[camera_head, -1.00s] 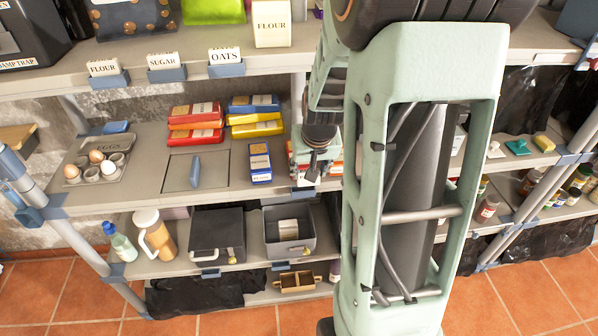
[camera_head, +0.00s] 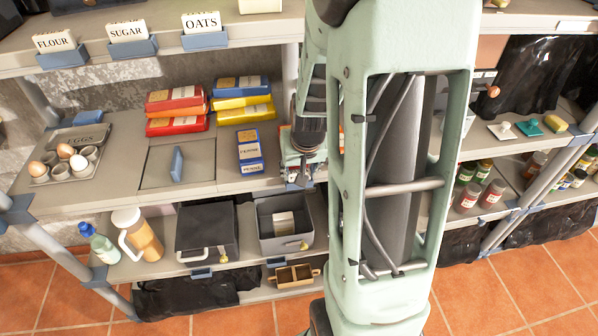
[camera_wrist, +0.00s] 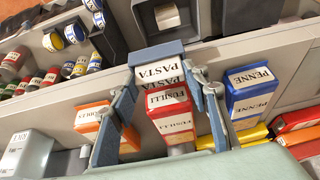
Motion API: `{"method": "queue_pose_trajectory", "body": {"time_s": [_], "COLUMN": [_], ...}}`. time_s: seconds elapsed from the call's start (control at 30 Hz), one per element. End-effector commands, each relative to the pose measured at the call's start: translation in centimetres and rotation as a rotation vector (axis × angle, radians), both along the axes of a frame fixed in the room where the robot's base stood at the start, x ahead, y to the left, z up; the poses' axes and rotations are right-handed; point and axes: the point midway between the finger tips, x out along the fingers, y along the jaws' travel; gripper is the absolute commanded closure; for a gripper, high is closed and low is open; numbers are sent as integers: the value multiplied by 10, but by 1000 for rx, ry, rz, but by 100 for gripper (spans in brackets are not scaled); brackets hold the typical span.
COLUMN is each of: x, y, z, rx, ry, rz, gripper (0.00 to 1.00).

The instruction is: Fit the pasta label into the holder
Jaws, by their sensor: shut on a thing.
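In the wrist view, the pasta label (camera_wrist: 158,73) is a white card with black PASTA lettering. My gripper (camera_wrist: 160,76) is shut on it, one blue-grey finger at each side edge. The blue holder (camera_wrist: 156,52) sits on the shelf's front edge, right behind the card in this view. The card overlaps or touches the holder; I cannot tell how deep it sits. In the head view, my gripper (camera_head: 300,178) is at the middle shelf's front edge, right of the blue penne boxes (camera_head: 250,152). The label and holder are not clear there, partly hidden by my arm.
Red fusilli boxes (camera_wrist: 170,118) stand close between my fingers in the wrist view, with penne boxes (camera_wrist: 249,92) to the right and an orange box (camera_wrist: 98,118) to the left. A grey bin (camera_head: 273,238) sits on the shelf below. An egg tray (camera_head: 62,165) is at the far left.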

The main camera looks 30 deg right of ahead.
Motion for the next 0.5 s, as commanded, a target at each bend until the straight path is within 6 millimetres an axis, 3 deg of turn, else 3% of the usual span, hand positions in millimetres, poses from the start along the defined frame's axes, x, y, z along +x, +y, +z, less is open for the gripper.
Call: {"method": "queue_pose_trajectory", "body": {"time_s": [0.33, 0.37, 0.5], "x": [0, 0, 0], "y": [0, 0, 0], "z": [-3, -2, -1], "rx": [0, 0, 0], "ry": [-1, -1, -1], "rz": [0, 0, 0], "gripper": [76, 54, 40]}}
